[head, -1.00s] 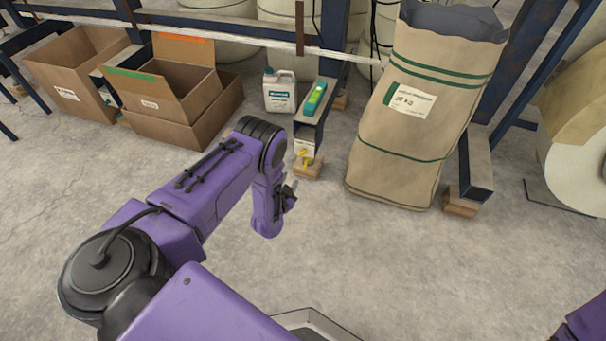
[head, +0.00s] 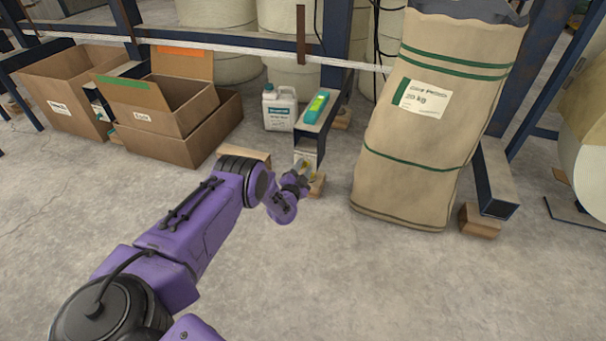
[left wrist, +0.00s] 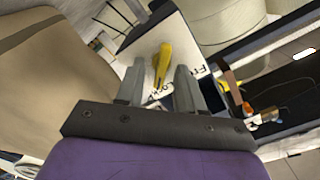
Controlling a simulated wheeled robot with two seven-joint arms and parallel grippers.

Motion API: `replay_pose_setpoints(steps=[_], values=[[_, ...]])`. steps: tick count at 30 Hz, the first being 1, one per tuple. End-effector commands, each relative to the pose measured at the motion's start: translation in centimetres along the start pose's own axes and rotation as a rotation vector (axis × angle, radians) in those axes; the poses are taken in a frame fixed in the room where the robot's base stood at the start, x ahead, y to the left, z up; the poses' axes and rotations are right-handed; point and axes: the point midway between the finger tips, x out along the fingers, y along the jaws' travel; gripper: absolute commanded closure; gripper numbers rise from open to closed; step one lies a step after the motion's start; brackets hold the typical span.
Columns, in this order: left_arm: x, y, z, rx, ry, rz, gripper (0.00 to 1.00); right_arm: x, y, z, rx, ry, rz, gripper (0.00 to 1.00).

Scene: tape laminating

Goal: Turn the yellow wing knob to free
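The yellow wing knob (left wrist: 162,66) shows in the left wrist view on a white plate (left wrist: 150,48) with dark lettering, partly readable. My left gripper (left wrist: 158,80) is open, with one grey finger on each side of the knob's lower end in the picture. I cannot tell whether the fingers touch it. In the head view my left gripper (head: 303,176) is at the low end of a blue beam (head: 322,130), and only a bit of yellow shows there. My right gripper is not in view.
A tall paper sack (head: 425,130) stands close on the right of the beam. A white jug (head: 280,108) and open cardboard boxes (head: 165,145) stand to the left. A teal and yellow tool (head: 317,105) lies on the beam. The floor in front is clear.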

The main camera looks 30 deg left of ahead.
Motion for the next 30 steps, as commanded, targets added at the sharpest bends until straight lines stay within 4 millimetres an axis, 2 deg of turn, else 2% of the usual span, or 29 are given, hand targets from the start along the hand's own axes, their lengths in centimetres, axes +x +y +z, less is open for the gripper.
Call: replay_pose_setpoints(steps=[8, 9, 12, 23, 30], values=[[0.25, -0.1, -0.04, -0.001, 0.0, -0.001, 0.63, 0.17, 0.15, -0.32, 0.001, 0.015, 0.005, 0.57], [0.24, -0.09, -0.03, -0.001, 0.0, -0.001, 0.69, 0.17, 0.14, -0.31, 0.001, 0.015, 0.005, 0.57], [0.23, -0.07, -0.03, -0.001, 0.0, -0.001, 1.0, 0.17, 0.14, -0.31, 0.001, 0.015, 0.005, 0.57], [0.2, -0.03, -0.01, -0.025, 0.0, 0.0, 1.0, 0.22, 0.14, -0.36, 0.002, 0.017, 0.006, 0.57], [0.2, -0.06, 0.02, -0.145, 0.0, 0.001, 1.0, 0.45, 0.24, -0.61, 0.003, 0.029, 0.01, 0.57]])
